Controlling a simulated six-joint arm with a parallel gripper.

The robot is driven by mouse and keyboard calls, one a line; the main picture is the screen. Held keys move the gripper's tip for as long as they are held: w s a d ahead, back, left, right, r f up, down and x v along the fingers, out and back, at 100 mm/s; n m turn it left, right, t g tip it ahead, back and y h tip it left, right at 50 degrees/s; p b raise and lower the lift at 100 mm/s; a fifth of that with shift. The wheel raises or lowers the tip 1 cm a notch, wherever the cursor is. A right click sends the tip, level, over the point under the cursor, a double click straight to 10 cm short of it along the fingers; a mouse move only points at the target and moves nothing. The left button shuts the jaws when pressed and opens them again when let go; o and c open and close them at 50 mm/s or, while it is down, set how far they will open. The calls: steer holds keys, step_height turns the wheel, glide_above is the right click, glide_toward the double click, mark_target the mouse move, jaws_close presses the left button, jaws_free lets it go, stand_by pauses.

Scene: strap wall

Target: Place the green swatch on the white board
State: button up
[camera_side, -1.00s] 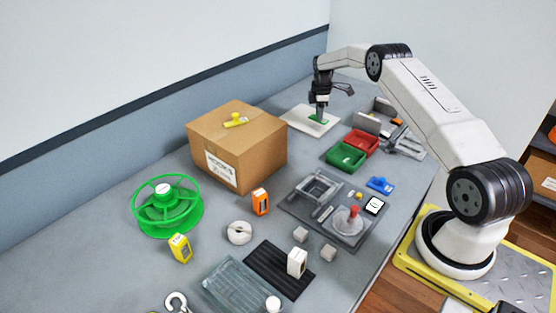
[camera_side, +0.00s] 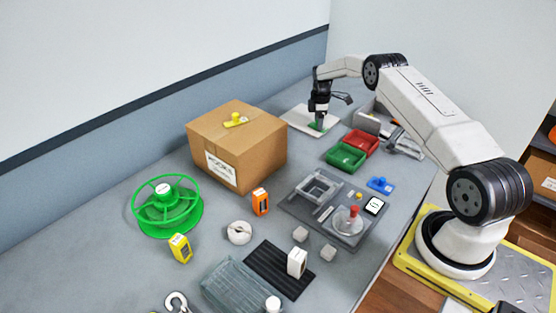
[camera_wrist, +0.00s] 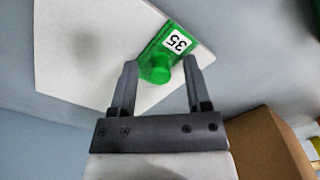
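The white board (camera_side: 297,118) lies flat on the far part of the table. The green swatch (camera_wrist: 165,50), with a round green knob and a white label reading 35, lies over the board near one corner in the wrist view. In the side view a bit of the swatch (camera_side: 316,127) shows below my gripper (camera_side: 319,118). In the wrist view my gripper (camera_wrist: 160,68) has its fingers apart on either side of the knob, with a visible gap at the right finger. Whether the swatch lies fully flat is hard to tell.
A cardboard box (camera_side: 237,152) with a yellow knobbed piece on top stands left of the board. Red (camera_side: 361,143) and green (camera_side: 345,157) bins and a grey bin (camera_side: 368,122) stand to the right. A grey tray (camera_side: 333,208) and a green reel (camera_side: 167,207) are nearer.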

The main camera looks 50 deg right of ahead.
steer(key=shift+r, duration=0.1)
step_height(320, 180, up, 12)
stand_by(0.9)
steer(key=shift+r, duration=0.1)
steer(key=shift+a, duration=0.1)
steer(key=s+a+r+m+t, duration=0.1)
steer(key=s+a+r+m, duration=0.1)
steer(key=a, duration=0.9)
steer(key=s+a+r+m, duration=0.2)
steer(key=a, duration=0.8)
steer(key=s+a+f+m, duration=0.1)
steer(key=s+a+m, duration=0.1)
steer(key=s+a, duration=0.5)
steer(key=s+a+f+m+t, duration=0.1)
steer(key=s+a+m, duration=0.2)
steer(key=s+a, duration=0.4)
steer(key=s, duration=0.5)
steer(key=shift+s+a+f+t, duration=0.2)
steer(key=shift+s+t, duration=0.1)
steer(key=shift+s, duration=0.1)
